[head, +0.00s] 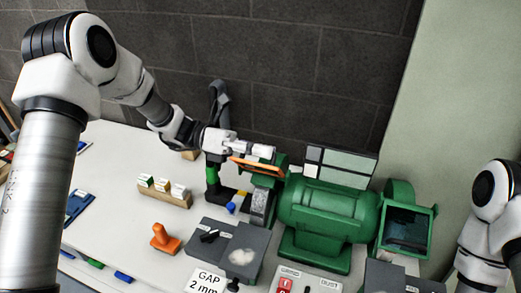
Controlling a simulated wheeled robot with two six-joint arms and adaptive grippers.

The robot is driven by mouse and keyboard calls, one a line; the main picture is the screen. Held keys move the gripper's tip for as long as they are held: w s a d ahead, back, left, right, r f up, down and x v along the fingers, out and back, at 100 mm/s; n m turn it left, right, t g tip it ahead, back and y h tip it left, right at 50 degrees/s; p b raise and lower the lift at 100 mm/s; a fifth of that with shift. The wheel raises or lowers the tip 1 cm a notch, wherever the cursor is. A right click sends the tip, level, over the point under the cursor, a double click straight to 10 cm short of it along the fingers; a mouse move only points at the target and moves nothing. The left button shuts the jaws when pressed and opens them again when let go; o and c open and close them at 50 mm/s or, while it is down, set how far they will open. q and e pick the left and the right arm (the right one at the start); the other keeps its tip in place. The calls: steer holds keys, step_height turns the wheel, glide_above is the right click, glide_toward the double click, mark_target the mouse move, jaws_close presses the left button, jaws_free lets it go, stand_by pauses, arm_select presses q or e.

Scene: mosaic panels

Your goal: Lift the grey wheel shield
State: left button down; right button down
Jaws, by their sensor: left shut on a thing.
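The green bench grinder (328,211) stands on the white table. Its grey wheel (260,206) shows at the left end, partly covered by a green housing. The grey wheel shield (256,166), seen nearly edge-on with an orange edge, sits above that wheel at a slight tilt. My left gripper (266,153) reaches in from the left and is shut on the shield at its upper edge. The fingertips partly hide the shield. My right arm shows only at the right edge; its gripper is out of view.
A second, dark shield (407,230) hangs at the grinder's right end. An orange stamp-like piece (165,239), a grey tray (212,240), a "GAP 2 mm" card (206,281) and a wooden card holder (164,194) stand left of the grinder. A dark wall is behind.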

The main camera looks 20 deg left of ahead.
arm_select(q)
steer(key=shift+w+f, duration=0.1)
steer(key=shift+w, duration=0.05)
steer(key=c, duration=1.2)
jaws_free()
steer(key=shift+d, duration=0.25)
steer(key=a, duration=1.2)
steer(key=shift+w, duration=0.25)
